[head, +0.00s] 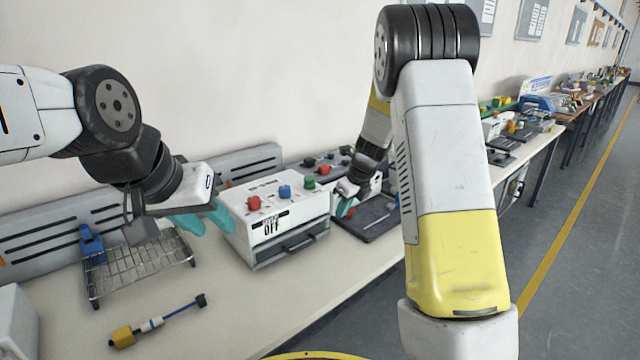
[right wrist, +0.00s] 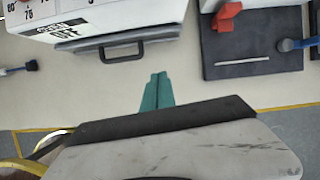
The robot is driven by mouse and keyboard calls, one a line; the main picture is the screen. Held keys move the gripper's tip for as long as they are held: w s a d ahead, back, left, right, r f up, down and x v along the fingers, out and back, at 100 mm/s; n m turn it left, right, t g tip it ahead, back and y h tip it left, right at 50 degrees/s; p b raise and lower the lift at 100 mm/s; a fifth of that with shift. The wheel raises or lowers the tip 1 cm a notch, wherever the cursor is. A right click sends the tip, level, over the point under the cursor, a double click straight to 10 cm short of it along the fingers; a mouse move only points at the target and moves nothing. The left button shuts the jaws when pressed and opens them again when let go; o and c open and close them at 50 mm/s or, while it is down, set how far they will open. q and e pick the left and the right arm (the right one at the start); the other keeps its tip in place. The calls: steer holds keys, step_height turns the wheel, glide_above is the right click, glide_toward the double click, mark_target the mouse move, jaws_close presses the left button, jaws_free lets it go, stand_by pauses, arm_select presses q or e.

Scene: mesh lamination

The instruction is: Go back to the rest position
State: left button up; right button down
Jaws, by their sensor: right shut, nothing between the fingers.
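My left gripper (head: 205,220) has teal fingers that stand apart. It hangs in the air at the left side of the white laminating machine (head: 268,237), with nothing seen between the fingers. My right gripper (head: 344,208) is partly hidden behind my right arm in the head view, near the right side of the machine. In the right wrist view its teal fingers (right wrist: 157,92) are together and empty, over bare tabletop. The machine has red, blue and green knobs and a dark handle at its front.
A wire rack (head: 140,268) with a blue clamp (head: 92,244) stands left on the table. A yellow, white and blue tool (head: 158,323) lies in front of it. A dark board (head: 372,226) with a red block lies right of the machine.

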steer(key=s+r+n+t+y, duration=0.1)
steer(key=s+r+n, duration=1.1)
steer(key=s+r, duration=0.25)
steer(key=s+d+r+n+t, duration=0.1)
steer(key=s+r+n, duration=0.1)
steer(key=s+n, duration=0.6)
steer(key=s+d+r+n+h, duration=0.1)
steer(key=s+r+n, duration=0.1)
steer(key=s+n, duration=0.6)
steer(key=shift+s+d+r+t+h, duration=0.3)
steer(key=shift+s+d+r+t, duration=0.1)
steer(key=shift+s, duration=0.85)
